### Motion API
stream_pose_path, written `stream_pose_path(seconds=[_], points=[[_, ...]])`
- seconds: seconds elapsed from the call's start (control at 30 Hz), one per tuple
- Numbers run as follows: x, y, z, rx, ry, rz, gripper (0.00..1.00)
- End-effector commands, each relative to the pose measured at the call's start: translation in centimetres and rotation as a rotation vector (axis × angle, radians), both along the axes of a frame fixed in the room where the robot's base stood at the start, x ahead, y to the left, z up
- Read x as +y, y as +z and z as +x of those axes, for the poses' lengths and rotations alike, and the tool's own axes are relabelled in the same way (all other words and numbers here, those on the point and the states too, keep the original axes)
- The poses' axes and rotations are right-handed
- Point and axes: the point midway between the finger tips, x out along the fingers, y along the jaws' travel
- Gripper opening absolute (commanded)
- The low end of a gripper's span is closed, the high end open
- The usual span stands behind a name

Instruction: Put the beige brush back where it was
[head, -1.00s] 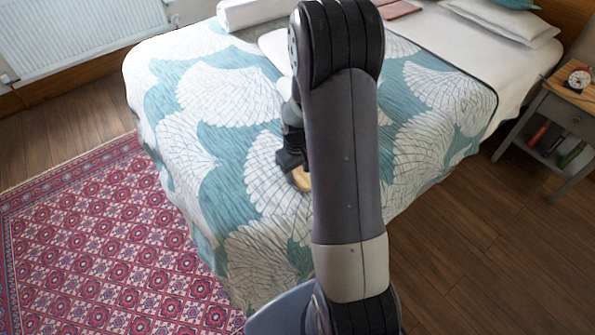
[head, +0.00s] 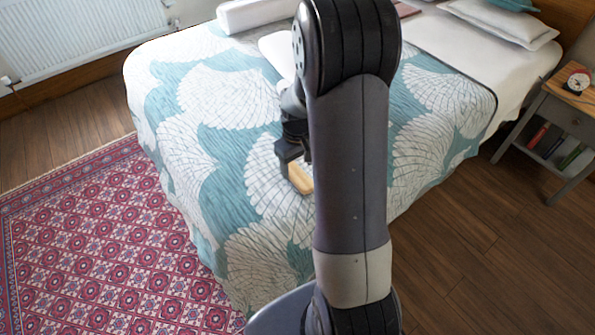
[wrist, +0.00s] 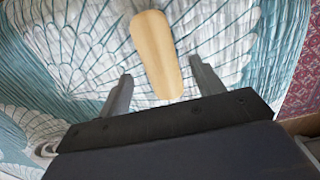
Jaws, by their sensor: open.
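The beige brush (head: 299,178) lies on the patterned teal and white bedspread, near the bed's front part. In the wrist view the brush (wrist: 157,54) is a pale wooden oval seen from above, its near end between the two fingers. My gripper (wrist: 158,86) is open, with one finger on each side of the brush and a gap to both. In the head view my gripper (head: 293,155) is just above and beside the brush, and my arm hides part of the bed to the right.
The bedspread (head: 225,98) is mostly clear around the brush. White pillows (head: 500,22) and a rolled white item (head: 255,12) lie at the back. A nightstand (head: 560,118) with a clock (head: 578,82) stands at the right. A red rug (head: 105,240) covers the floor at left.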

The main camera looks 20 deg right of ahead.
Motion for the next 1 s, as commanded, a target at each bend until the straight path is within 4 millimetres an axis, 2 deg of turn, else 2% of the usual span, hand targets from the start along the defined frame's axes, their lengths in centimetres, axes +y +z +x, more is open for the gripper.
stream_pose_path(seconds=[0.03, 0.2, 0.4, 0.8, 1.0], points=[[0.0, 1.5, 0.1, -0.005, 0.0, -0.001, 0.63], [0.0, 4.8, 0.0, -0.003, 0.0, -0.001, 0.63], [0.0, 7.0, 0.0, -0.001, 0.0, -0.001, 0.63], [0.0, 7.4, 0.0, 0.0, 0.0, 0.0, 0.63], [0.0, 5.9, 0.0, 0.003, 0.0, 0.0, 0.63]])
